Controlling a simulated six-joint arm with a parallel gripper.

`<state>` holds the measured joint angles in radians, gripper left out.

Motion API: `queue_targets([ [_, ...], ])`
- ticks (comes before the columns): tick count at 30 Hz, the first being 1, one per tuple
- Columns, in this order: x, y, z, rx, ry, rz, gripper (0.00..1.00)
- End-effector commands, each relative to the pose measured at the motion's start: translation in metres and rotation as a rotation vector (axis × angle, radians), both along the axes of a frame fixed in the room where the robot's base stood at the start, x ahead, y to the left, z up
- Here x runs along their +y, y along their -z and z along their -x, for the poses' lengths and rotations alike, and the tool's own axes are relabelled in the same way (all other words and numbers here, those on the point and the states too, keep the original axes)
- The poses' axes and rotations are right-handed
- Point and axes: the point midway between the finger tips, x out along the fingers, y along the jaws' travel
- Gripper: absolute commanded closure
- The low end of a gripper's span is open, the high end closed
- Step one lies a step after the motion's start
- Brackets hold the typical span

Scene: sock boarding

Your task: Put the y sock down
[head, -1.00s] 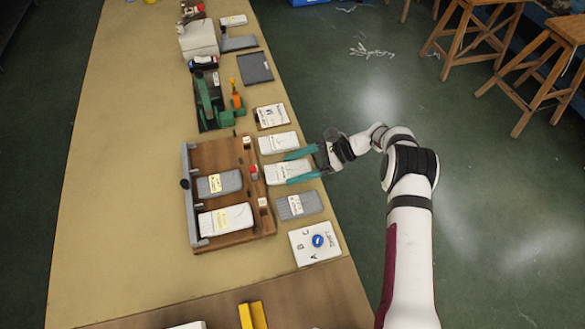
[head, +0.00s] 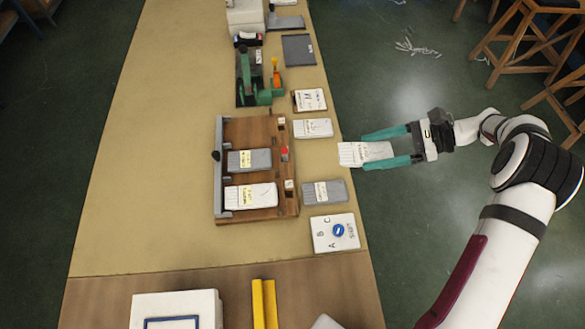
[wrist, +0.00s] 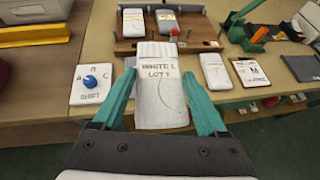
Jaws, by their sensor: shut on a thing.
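The y sock (head: 352,155) is a flat white packet, and its label reads "WHITE L LOT Y" in the wrist view (wrist: 160,90). My gripper (head: 365,150) is shut on it, with one teal finger along each side. I hold it right of the table, with its far end near the table's right edge and the rest over the floor.
A wooden board (head: 262,130) holds a grey sock (head: 262,160) and a white sock (head: 240,196). Beside it lie another white sock (head: 313,128), a grey sock (head: 322,193) and a white dial plate (head: 325,240). A gap separates the two loose socks. Table left of the board is clear.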

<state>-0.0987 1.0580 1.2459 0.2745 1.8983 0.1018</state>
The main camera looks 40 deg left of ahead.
Motion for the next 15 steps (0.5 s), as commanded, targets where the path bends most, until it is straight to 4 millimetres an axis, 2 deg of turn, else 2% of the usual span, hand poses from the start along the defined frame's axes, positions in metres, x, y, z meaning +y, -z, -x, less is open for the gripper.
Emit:
queue_targets([
  [5, 0.035, -0.019, 0.049, -0.001, -0.039, -0.01, 0.77],
  [9, 0.059, -0.033, 0.102, -0.002, -0.065, -0.007, 0.78],
  [12, 0.066, -0.038, 0.131, -0.001, -0.073, -0.001, 0.78],
  [15, 0.075, -0.034, 0.148, 0.0, -0.08, 0.004, 0.78],
])
